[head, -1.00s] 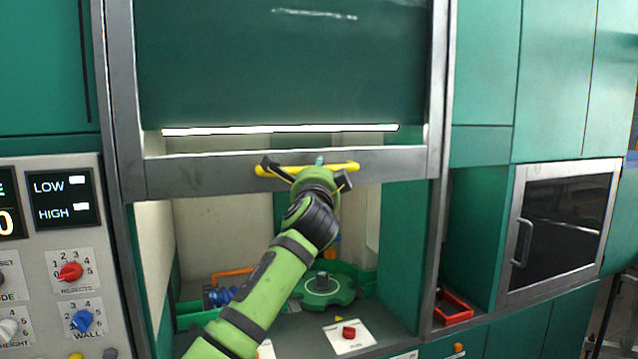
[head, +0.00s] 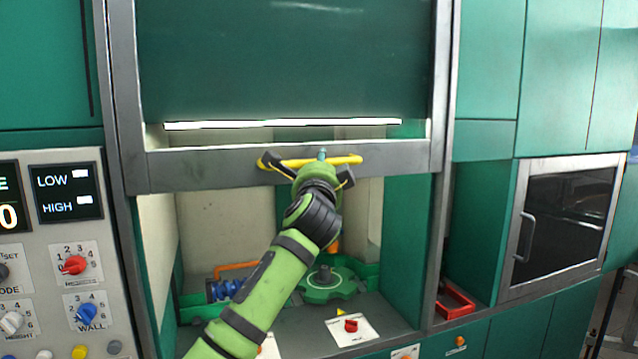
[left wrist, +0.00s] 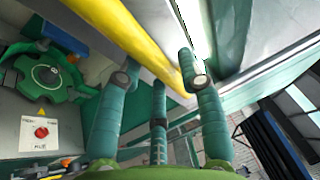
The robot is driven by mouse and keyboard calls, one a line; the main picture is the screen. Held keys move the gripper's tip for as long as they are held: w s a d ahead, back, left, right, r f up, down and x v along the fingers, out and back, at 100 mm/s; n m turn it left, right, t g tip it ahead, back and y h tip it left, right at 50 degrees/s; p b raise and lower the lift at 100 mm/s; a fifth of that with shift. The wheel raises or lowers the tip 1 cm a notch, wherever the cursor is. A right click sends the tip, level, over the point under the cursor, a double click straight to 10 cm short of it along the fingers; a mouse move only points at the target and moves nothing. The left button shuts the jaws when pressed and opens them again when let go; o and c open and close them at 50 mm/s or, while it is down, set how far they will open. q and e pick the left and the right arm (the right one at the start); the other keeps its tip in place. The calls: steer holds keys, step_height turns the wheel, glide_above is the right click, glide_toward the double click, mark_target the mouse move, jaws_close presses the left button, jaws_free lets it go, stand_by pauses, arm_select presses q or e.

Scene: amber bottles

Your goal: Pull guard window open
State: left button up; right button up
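The guard window (head: 230,172) is a framed panel with a grey lower rail in the green cabinet. Its rail sits partway up, with open space below it. A yellow bar handle (head: 300,163) is on the rail, and it also shows in the left wrist view (left wrist: 125,38). My left gripper (head: 310,168) is at the handle. Its fingers are spread apart in the left wrist view (left wrist: 160,68), around or beside the bar. I cannot tell whether they touch it. My right gripper is not in view.
Below the window are a green gear-shaped part (head: 330,285) and a red knob (head: 351,326) on a white plate. A control panel (head: 50,245) with knobs stands on the left. A dark-glass door (head: 565,225) and a red tray (head: 456,300) are on the right.

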arm_select(q)
steer(key=d+v, duration=0.1)
steer(key=v, duration=0.9)
steer(key=shift+s+a, duration=0.45)
steer(key=shift+a, duration=0.05)
